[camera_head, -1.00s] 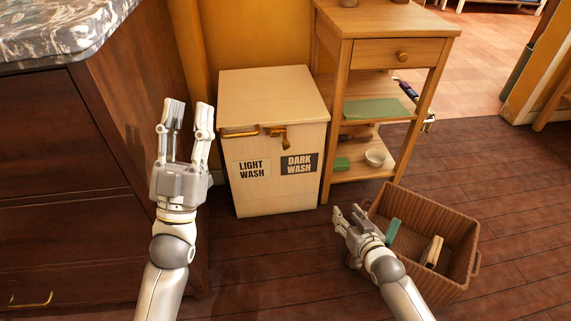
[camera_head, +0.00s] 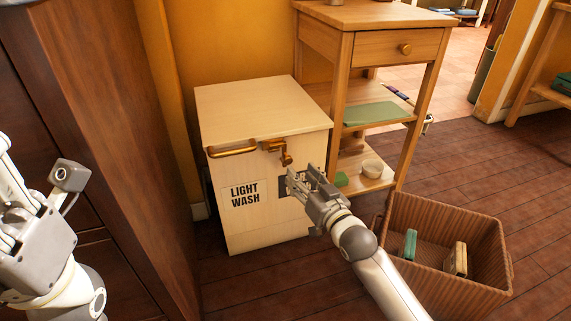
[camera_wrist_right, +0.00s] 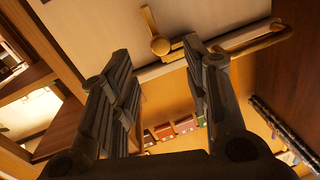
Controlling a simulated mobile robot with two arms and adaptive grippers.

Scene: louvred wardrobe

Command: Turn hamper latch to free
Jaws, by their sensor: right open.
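The pale wooden hamper (camera_head: 255,108) stands against the yellow wall, its lid down. Its brass latch (camera_head: 286,155) is at the front top edge, with its arm hanging down; it also shows in the right wrist view (camera_wrist_right: 158,43). A brass bar handle (camera_head: 232,152) is left of the latch. My right gripper (camera_head: 293,182) is open and empty, in front of the hamper just below the latch, and covers most of the dark label. In the right wrist view the latch lies beyond the fingers, apart from them. My left gripper (camera_head: 35,235) is at the left edge, partly cut off.
A wooden side table (camera_head: 375,48) with shelves stands close to the hamper's right. A brown basket (camera_head: 395,275) with a few items is on the floor at lower right. A dark wooden cabinet (camera_head: 120,150) is at left.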

